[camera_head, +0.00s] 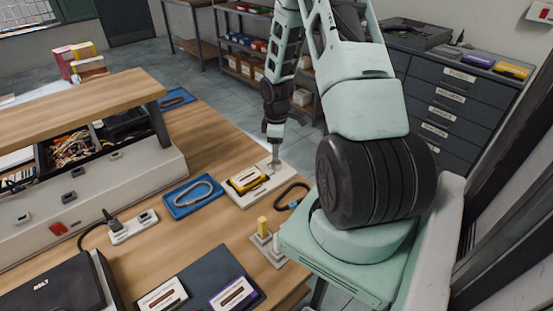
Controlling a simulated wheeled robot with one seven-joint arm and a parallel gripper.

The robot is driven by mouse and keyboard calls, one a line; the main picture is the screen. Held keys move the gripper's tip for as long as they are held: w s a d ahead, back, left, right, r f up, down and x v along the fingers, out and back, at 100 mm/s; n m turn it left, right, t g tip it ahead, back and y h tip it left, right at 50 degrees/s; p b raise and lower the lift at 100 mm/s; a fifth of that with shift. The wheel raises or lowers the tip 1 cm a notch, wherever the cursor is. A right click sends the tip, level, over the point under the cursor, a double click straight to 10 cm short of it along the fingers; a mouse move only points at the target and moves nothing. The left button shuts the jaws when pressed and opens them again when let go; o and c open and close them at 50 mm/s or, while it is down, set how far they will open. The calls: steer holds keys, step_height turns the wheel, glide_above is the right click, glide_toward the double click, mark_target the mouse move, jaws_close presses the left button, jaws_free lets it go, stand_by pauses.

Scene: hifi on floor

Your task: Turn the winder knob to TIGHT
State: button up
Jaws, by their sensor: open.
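A pale, flat winder base (248,200) lies on the wooden bench, with a yellow-and-black cassette (248,180) on its left part. My gripper (275,160) points down over the far right part of the base, low and close to its surface. It is open. A grey round part, likely the winder knob (276,168), shows just under the fingertips. I cannot tell whether the fingers touch it or stand around it. The knob's pointer and any TIGHT marking are too small to read.
A blue tray (175,206) with a looped cord lies left of the winder. A black loop (292,195) lies right, near the bench edge. A power strip (133,229) and dark mat (210,268) lie nearer.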

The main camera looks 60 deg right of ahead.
mark_target(276, 165)
step_height(276, 165, down, 6)
steer(key=shift+r+p, duration=0.1)
steer(key=shift+p, duration=0.3)
steer(key=c, duration=1)
